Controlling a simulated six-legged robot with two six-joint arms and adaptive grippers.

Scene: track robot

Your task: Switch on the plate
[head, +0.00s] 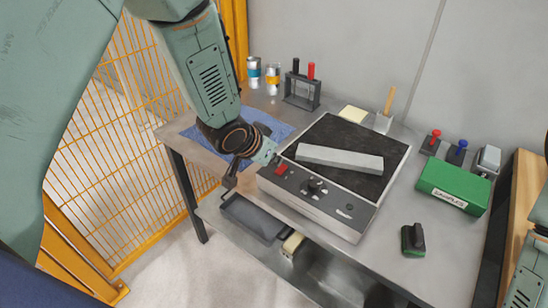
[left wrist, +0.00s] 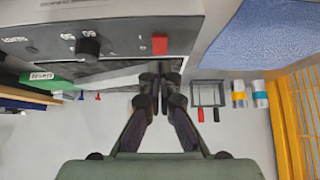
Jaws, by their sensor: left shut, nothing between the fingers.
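The plate (head: 327,208) is a grey box with a black top and a front control panel, standing on the metal bench. A red switch (head: 281,169) sits at the panel's left end, with a dark knob (head: 316,186) to its right. A pale grey bar (head: 340,159) lies on the black top. My left gripper (head: 231,180) is shut and empty, just left of the panel's left end. In the left wrist view its fingertips (left wrist: 158,72) appear just below the red switch (left wrist: 159,45), apart from it. My right gripper is out of view.
A blue cloth (head: 195,136) lies left of the plate. Behind are cans (head: 272,75) and a rack (head: 301,95). To the right are a green box (head: 453,187) and a dark-handled green block (head: 413,240). A grey tray (head: 252,218) is on the lower shelf. Yellow fencing (head: 125,150) stands left.

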